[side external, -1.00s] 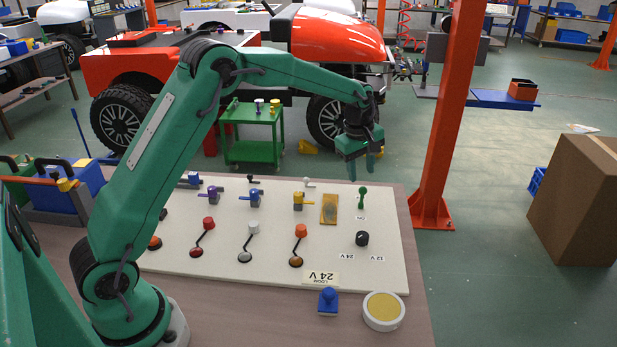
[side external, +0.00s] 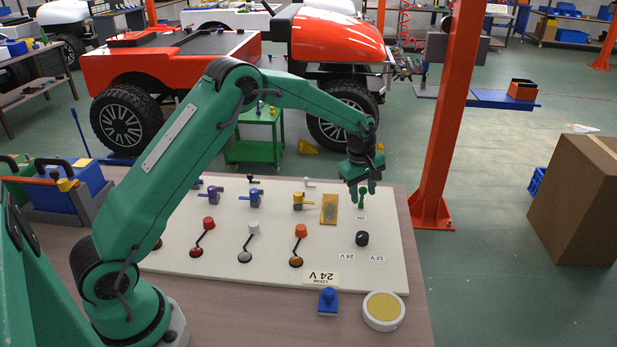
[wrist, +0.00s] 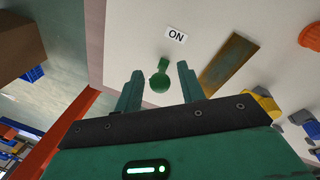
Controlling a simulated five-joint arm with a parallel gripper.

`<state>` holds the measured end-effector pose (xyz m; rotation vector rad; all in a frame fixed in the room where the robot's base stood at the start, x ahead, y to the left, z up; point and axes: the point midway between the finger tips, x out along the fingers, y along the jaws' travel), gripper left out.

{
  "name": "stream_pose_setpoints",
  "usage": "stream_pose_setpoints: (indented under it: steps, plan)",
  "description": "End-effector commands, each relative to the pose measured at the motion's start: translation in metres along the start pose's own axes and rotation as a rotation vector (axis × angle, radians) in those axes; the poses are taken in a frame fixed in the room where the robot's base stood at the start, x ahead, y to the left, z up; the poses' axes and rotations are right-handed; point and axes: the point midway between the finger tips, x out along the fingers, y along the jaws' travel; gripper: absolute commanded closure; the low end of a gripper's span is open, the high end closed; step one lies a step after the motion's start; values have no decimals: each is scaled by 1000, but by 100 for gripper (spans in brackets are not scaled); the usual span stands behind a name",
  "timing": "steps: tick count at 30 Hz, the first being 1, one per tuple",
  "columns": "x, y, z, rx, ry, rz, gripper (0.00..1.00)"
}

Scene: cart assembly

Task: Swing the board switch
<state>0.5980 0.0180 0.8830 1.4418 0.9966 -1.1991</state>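The board (side external: 205,260) is a pale panel lying on the bench, with several coloured levers and knobs. A green toggle switch (side external: 362,198) stands near its back right, by an ON label (side external: 361,218). The switch (wrist: 160,80) also shows in the wrist view, with the ON label (wrist: 176,37) beyond it. My gripper (side external: 363,190) is just above and around the switch, pointing down. In the wrist view my gripper (wrist: 158,88) is open, one finger on each side of the switch handle, with gaps between. Contact cannot be told.
A brass plate (side external: 329,209) and a yellow valve (side external: 302,201) are left of the switch. A black knob (side external: 362,239) sits in front. A blue stamp (side external: 328,301) and a round tin (side external: 383,311) are at the front. An orange post (side external: 445,110) rises right of the bench.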

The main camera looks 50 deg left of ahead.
Motion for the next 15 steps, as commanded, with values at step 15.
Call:
stream_pose_setpoints:
  steps: [15]
  plan:
    - [3, 0, 0, 0, 0, 1, 92]
